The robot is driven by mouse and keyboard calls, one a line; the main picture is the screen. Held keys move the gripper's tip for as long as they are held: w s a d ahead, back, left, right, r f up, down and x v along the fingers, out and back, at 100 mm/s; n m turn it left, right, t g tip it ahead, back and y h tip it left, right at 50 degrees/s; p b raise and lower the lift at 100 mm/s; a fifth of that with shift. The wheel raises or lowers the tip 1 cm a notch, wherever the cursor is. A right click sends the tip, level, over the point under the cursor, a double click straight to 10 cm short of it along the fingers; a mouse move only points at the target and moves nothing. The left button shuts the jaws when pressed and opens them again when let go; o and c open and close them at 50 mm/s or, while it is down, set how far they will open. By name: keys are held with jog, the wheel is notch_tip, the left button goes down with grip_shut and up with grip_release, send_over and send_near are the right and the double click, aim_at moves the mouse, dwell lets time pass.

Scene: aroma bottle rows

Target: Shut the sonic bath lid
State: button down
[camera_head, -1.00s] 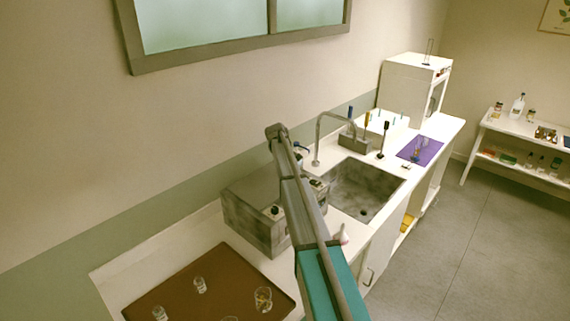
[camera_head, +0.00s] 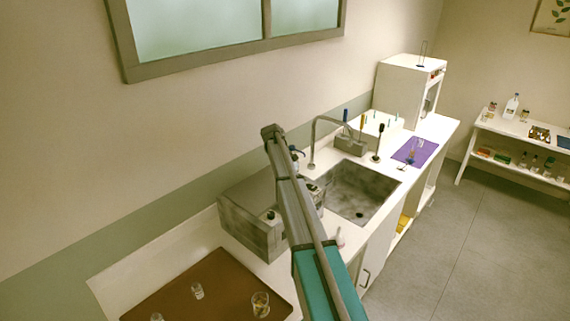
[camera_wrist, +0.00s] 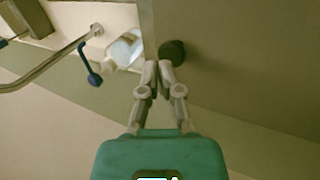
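The sonic bath (camera_head: 246,226) is a grey metal box on the counter, left of the sink. My arm crosses in front of its right part and hides some of it. A dark round knob (camera_head: 270,215) shows near its front. In the wrist view a broad grey-brown surface (camera_wrist: 245,75), seemingly the bath lid, fills the right side, with a dark knob (camera_wrist: 173,52) on it. My gripper (camera_wrist: 158,66) has its fingertips close together beside this knob, with nothing visible between them. Contact with the knob and the lid's exact angle cannot be told.
The sink (camera_head: 358,190) and its tap (camera_head: 313,140) lie right of the bath. A brown tray (camera_head: 222,286) with small glass vessels is at the near left. The wall is behind the bath.

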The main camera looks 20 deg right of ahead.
notch_tip(320, 180, up, 12)
jog(key=p, duration=1.1)
jog(key=shift+s+a, duration=0.25)
jog(key=shift+a, duration=0.1)
jog(key=shift+f, duration=0.1)
